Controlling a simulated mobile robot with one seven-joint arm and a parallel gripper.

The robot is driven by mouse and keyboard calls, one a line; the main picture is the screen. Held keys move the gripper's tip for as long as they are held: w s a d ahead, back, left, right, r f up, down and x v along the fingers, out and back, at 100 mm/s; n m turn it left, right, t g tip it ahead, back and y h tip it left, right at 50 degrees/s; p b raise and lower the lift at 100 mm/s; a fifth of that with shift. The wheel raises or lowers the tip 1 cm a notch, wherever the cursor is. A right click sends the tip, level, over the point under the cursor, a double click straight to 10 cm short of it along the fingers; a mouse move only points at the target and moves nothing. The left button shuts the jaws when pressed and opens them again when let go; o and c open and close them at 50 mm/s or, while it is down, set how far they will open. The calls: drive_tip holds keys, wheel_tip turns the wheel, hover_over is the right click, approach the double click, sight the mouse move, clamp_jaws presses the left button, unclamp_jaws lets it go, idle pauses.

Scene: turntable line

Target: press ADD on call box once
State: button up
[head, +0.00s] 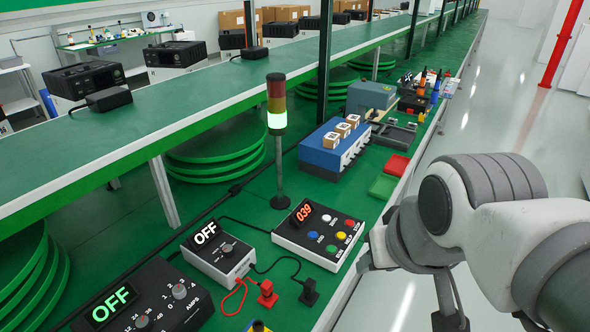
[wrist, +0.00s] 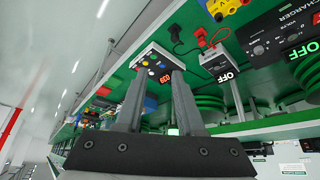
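The call box (head: 307,238) is a white box with a black top at the front edge of the green bench. Its display (head: 302,211) reads 039 in red. Blue (head: 312,235), white, red, yellow and green buttons sit beside the display; their small labels are too small to read surely. In the wrist view the call box (wrist: 146,54) shows ahead, beyond the fingertips, partly hidden by them. My gripper (wrist: 158,72) is open and empty, its two dark fingers apart with a gap between, apart from the box. In the head view my arm is right of the box; the fingers are not clear there.
A signal tower (head: 277,125) with its green section lit stands behind the call box. A power unit (head: 220,255) reading OFF, red and black plugs (head: 267,293) and a second OFF unit (head: 139,300) lie left. Red and green trays (head: 397,166) and a blue box are farther back.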

clamp_jaws()
idle(1.4)
